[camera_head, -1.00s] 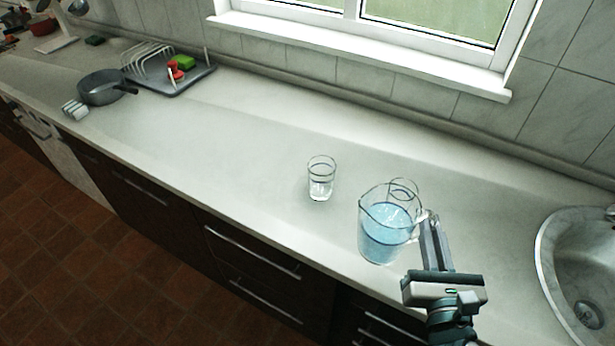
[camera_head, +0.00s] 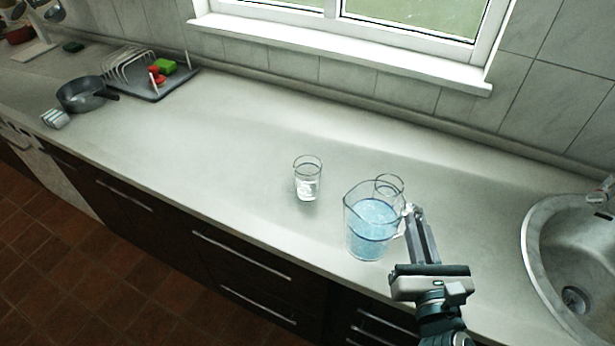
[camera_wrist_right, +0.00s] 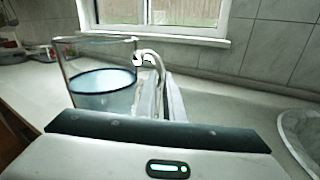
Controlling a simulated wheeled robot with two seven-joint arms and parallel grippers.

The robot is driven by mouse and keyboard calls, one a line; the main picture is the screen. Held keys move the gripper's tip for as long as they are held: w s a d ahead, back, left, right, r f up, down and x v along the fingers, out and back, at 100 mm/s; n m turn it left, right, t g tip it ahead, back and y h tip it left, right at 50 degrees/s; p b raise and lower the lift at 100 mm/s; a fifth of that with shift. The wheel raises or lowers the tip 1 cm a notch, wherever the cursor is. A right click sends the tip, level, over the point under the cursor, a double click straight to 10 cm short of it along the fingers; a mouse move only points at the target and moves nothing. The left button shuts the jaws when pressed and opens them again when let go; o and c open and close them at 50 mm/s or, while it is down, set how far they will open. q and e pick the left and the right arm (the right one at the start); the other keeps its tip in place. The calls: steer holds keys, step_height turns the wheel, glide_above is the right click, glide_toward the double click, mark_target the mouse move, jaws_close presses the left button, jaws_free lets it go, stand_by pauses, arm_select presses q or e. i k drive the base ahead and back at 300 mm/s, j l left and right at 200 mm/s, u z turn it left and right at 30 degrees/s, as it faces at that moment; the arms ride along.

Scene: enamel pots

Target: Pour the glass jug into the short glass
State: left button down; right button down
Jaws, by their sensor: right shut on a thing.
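The clear glass jug (camera_head: 371,228), part full of pale blue liquid, is upright near the counter's front edge. My right gripper (camera_head: 412,214) is shut on its handle at the right side; the wrist view shows the jug (camera_wrist_right: 102,92) left of the fingers (camera_wrist_right: 158,98). I cannot tell whether the jug's base touches the counter. A clear glass (camera_head: 308,180) with a pale, bright bottom stands upright to the left, apart from the jug. Another clear glass (camera_head: 390,184) is behind the jug, partly hidden; I cannot tell which is the short glass. My left gripper is out of view.
A steel sink (camera_head: 548,235) is at the right. A dark pan (camera_head: 82,95) and a rack on a grey tray (camera_head: 160,88) are far left. The counter (camera_head: 215,150) between them and the glasses is clear. A window sill (camera_head: 340,57) runs behind.

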mark_target(308, 168)
steer(key=k+j+u, duration=0.1)
steer(key=k+u, duration=0.15)
steer(key=u, duration=0.15)
steer(key=k+j+u, duration=0.1)
steer(key=u, duration=0.3)
steer(key=k+j, duration=0.05)
steer(key=k, duration=0.05)
